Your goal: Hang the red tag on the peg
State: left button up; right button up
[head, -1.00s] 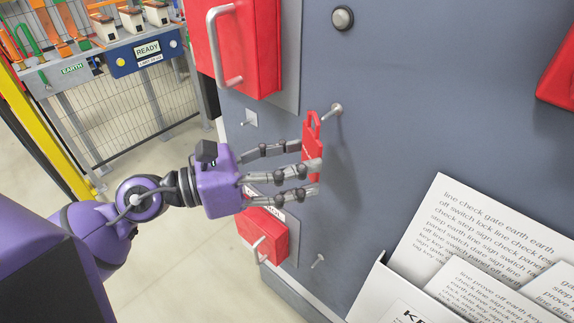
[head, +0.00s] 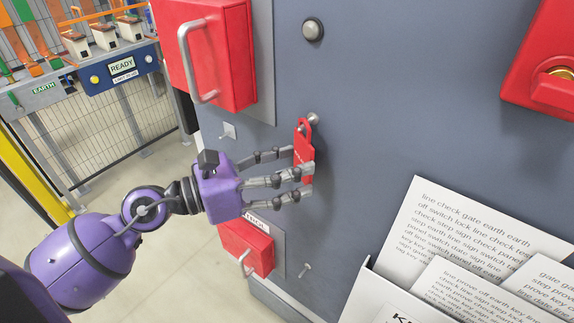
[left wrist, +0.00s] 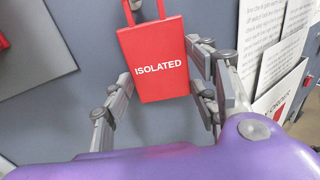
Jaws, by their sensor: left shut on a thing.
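The red tag (head: 304,150) is upright against the grey-blue panel, its loop at the top. In the left wrist view the tag (left wrist: 153,82) faces me and reads "ISOLATED". My left gripper (head: 303,171) is shut on the tag, with its fingers on both sides of it. The metal peg (head: 313,119) sticks out of the panel at the tag's loop. The loop overlaps the peg in the head view, but I cannot tell whether it is around it. My right gripper is not in view.
A red box with a handle (head: 215,55) projects at the upper left, and a smaller red box (head: 247,247) is below my gripper. A white holder with printed cards (head: 470,255) is at the lower right. The panel right of the peg is mostly bare.

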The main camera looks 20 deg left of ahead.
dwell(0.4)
pick_arm(q)
jog(key=o, duration=1.1)
